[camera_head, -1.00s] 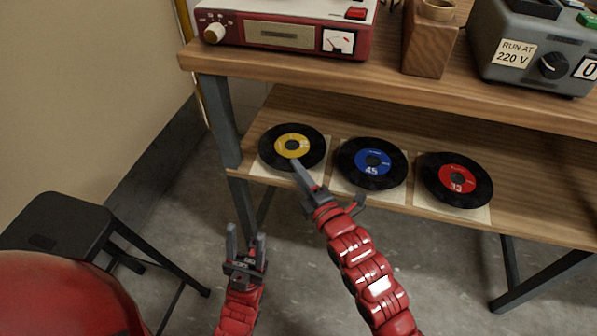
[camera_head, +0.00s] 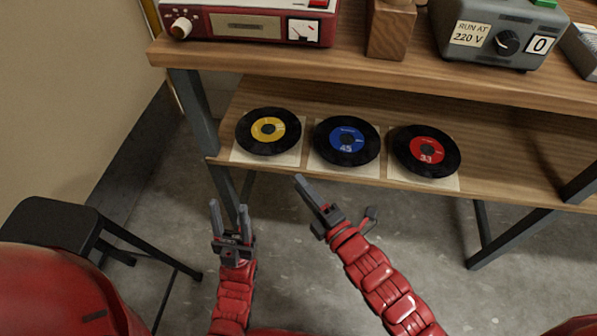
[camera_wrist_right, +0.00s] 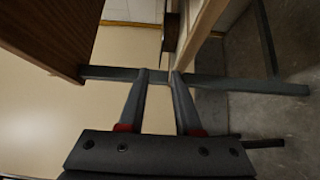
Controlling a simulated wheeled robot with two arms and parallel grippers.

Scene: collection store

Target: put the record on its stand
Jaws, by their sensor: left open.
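Three black records lie flat in a row on the lower wooden shelf, each on a pale square. The left record (camera_head: 268,130) has a yellow label, the middle record (camera_head: 346,141) a blue label marked 45, and the right record (camera_head: 426,151) a red label marked 33. I cannot tell for certain which thing is the stand. My left gripper (camera_head: 229,207) is open and empty over the floor, in front of the shelf. My right gripper (camera_head: 304,182) is in front of the shelf edge, below the yellow and blue records in the picture. In the right wrist view its fingers (camera_wrist_right: 159,74) are apart with nothing between them.
The upper shelf (camera_head: 345,66) overhangs the records. On it stand a red device (camera_head: 248,25), a wooden block (camera_head: 391,30) and a grey device (camera_head: 497,35) marked 220 V. A black stool (camera_head: 50,222) is at the left. The grey table legs (camera_head: 194,105) flank the shelf.

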